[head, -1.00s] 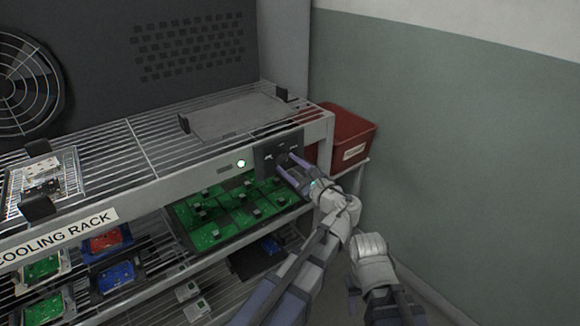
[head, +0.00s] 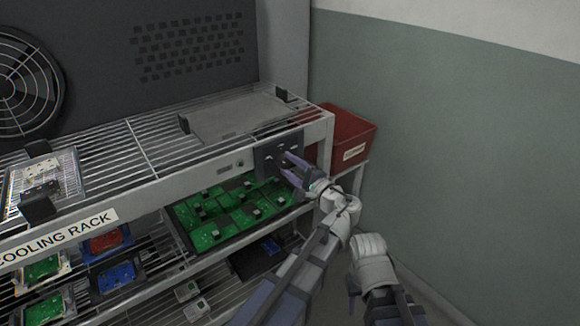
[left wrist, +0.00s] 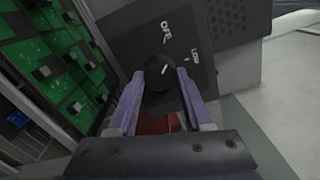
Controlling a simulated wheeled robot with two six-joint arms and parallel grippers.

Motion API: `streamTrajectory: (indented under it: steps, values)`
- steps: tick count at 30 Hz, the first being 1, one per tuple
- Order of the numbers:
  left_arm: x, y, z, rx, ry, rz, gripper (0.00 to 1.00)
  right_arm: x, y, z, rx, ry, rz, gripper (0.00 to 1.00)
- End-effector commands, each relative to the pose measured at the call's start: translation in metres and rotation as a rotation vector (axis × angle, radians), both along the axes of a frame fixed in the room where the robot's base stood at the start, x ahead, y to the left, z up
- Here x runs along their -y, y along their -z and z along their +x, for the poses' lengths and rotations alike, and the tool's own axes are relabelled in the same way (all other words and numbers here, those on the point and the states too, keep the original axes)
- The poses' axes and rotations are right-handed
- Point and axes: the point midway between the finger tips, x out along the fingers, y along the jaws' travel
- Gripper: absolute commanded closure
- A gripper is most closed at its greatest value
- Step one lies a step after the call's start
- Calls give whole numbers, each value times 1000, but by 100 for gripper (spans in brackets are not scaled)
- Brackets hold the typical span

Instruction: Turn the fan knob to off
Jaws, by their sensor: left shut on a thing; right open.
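The black fan knob (left wrist: 160,74) sits on a dark control panel (left wrist: 120,30) at the rack's front right corner, which also shows in the head view (head: 265,160). My left gripper (left wrist: 160,84) is shut on the knob, with one purple finger on each side; it also shows in the head view (head: 284,164). The knob's white mark slants up and right; whether it lines up exactly with OFF or LOW is hard to tell. The indicator light (head: 240,164) beside the panel is dark. My right gripper (head: 354,290) hangs low, away from the rack, open and partly hidden.
The fan (head: 28,85) is at the upper left. A grey tray (head: 235,118) lies on the wire rack top. Green circuit boards (head: 205,236) lie on the shelf below the panel. A red bin (head: 348,135) stands right of the rack, near the wall.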

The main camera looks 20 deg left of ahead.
Motion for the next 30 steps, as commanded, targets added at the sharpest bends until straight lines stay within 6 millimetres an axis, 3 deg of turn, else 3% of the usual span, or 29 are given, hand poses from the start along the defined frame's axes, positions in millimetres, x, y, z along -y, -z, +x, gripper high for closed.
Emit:
streamTrajectory:
  steps: [12, 30]
  values:
    - [0, 0, -1, 188, -2, -150, 100, 0, 0, 0, 0, 0, 0, 52]
    - [0, 1, -1, 236, -2, -189, 100, 0, 0, 0, 0, 0, 0, 52]
